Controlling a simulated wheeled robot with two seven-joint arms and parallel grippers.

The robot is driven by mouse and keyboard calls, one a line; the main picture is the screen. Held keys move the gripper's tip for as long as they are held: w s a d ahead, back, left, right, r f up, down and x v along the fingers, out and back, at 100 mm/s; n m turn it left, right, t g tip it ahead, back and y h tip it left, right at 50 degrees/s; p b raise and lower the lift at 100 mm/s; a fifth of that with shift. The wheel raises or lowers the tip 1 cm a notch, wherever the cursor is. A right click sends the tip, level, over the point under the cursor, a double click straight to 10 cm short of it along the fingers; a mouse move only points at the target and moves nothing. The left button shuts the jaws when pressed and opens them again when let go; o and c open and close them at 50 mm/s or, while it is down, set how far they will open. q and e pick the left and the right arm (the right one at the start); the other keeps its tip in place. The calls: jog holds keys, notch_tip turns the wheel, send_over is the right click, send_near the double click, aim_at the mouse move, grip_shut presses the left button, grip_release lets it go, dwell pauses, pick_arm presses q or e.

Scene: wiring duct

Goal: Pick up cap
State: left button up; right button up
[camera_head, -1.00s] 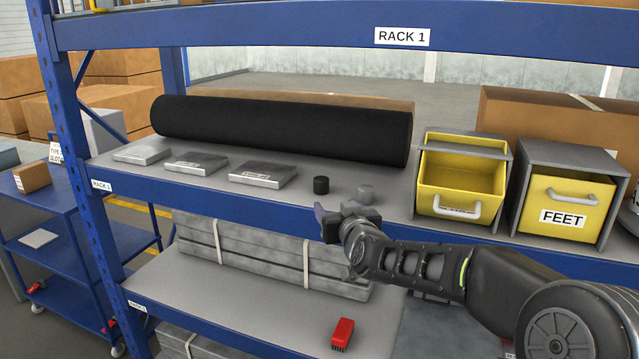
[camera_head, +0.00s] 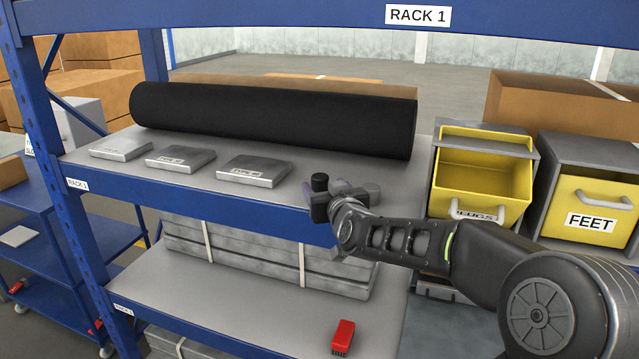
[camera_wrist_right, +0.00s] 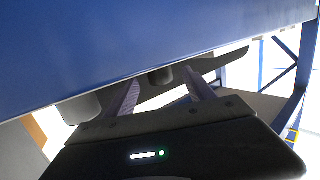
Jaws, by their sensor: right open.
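Two small upright cylinders stand near the front of the upper rack shelf: a black one (camera_head: 320,181) and a grey one (camera_head: 372,189). I cannot tell from looks alone which is the cap. My right gripper (camera_head: 334,190) is open at the shelf's front edge, close to the black cylinder and partly overlapping both in the head view. In the right wrist view, a dark cylinder (camera_wrist_right: 161,77) shows between the two spread fingers, near their tips, with no visible contact. A grey shape (camera_wrist_right: 78,106), likely the grey cylinder, lies outside the left finger. My left gripper is not in view.
The blue shelf beam (camera_head: 200,194) runs close to my right gripper. A long black roll (camera_head: 270,118) lies behind the cylinders. Flat metal boxes (camera_head: 252,170) sit to the left. Yellow bins (camera_head: 483,177) stand to the right. A red brush (camera_head: 343,337) is on the lower shelf.

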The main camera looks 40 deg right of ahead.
aim_at(323, 184)
jog(key=shift+x, duration=1.25)
jog(key=shift+w+d+p, duration=0.15)
jog(key=shift+w+p, duration=0.15)
jog(key=shift+p, duration=0.1)
jog(key=p+x, duration=0.1)
jog(key=x, duration=0.3)
jog(key=shift+w+d+f+p, duration=0.1)
jog(key=shift+w+p, duration=0.15)
jog(key=shift+p, duration=0.1)
jog(key=shift+c, duration=0.2)
grip_shut()
